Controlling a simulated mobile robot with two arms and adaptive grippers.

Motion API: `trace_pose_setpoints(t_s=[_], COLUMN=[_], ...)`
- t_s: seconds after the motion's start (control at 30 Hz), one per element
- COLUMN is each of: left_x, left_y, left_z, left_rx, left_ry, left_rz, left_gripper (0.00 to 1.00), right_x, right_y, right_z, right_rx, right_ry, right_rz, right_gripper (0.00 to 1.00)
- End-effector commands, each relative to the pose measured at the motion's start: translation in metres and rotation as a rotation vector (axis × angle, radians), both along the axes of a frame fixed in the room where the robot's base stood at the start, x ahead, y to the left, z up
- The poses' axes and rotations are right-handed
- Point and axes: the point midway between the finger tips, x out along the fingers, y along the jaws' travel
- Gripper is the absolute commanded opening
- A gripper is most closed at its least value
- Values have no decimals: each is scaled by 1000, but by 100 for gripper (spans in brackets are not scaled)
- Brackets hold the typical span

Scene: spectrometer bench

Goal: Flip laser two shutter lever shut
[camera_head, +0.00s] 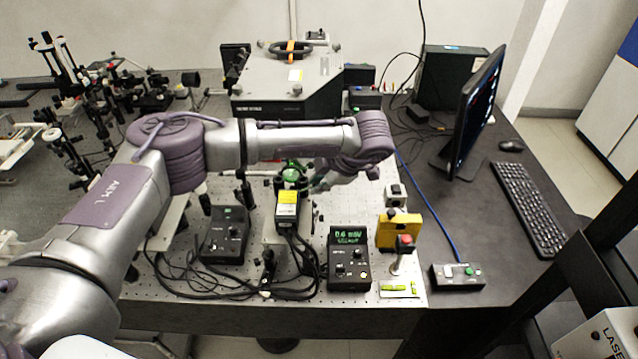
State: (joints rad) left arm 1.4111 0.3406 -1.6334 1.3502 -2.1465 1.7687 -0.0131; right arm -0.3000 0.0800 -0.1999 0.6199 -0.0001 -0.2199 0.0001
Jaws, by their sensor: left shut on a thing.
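My left arm reaches in from the left across the bench, and its gripper (318,185) points down and left beside a black laser head (287,212) with a yellow label. A green part (292,174) shows at the laser head's far end, close to the fingertips. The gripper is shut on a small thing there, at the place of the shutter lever. The lever itself is too small and covered to make out, so I cannot tell its position. My right gripper is not in view.
A yellow bracket (400,231), a red-topped post (403,246) and a button box (458,277) are at right. A grey chamber (288,85) stands behind.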

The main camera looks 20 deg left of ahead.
Motion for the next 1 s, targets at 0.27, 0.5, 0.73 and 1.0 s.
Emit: trace_pose_setpoints(t_s=[0.27,0.5,0.73,1.0], left_x=[-2,-5,-9,-13], left_y=[7,17,28,41], left_z=[-1,3,8,13], left_rx=[-151,-362,-571,-792], left_ry=[-41,-101,-162,-224], left_rz=[1,0,1,0], left_gripper=[0,0,0,0], right_x=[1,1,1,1], right_y=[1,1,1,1], right_z=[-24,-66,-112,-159], right_rx=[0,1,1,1], right_ry=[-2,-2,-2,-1], right_rz=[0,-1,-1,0], right_gripper=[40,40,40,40])
